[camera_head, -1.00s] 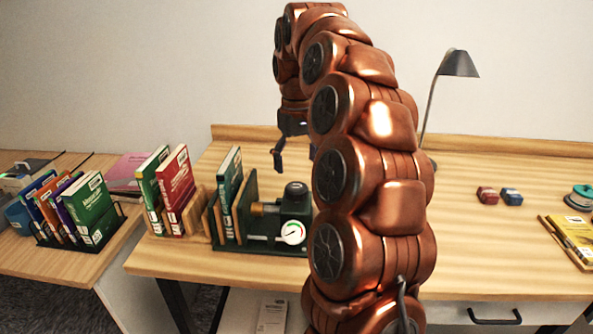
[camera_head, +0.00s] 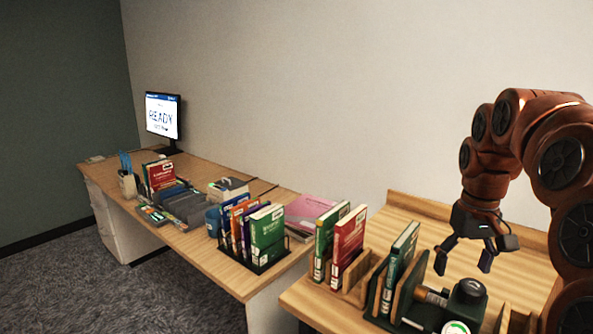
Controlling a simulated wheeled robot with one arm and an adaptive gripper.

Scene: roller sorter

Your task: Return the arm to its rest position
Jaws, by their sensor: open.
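My gripper (camera_head: 464,262) hangs at the right of the view, pointing down. Its dark fingers are spread apart with nothing between them. It is above the right desk, just behind the dark green device (camera_head: 466,296) and close to the green book (camera_head: 401,262) in the wooden holder. I cannot tell the exact height of the fingers above the desk. My copper-coloured arm is bent, arching over from the right edge of the picture, and its lower part is cut off by the frame.
A green book (camera_head: 328,240) and a red book (camera_head: 347,240) stand left of the device. A wire rack (camera_head: 277,264) of several books is on the left desk (camera_head: 200,258). Grey carpet (camera_head: 130,300) in front is clear.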

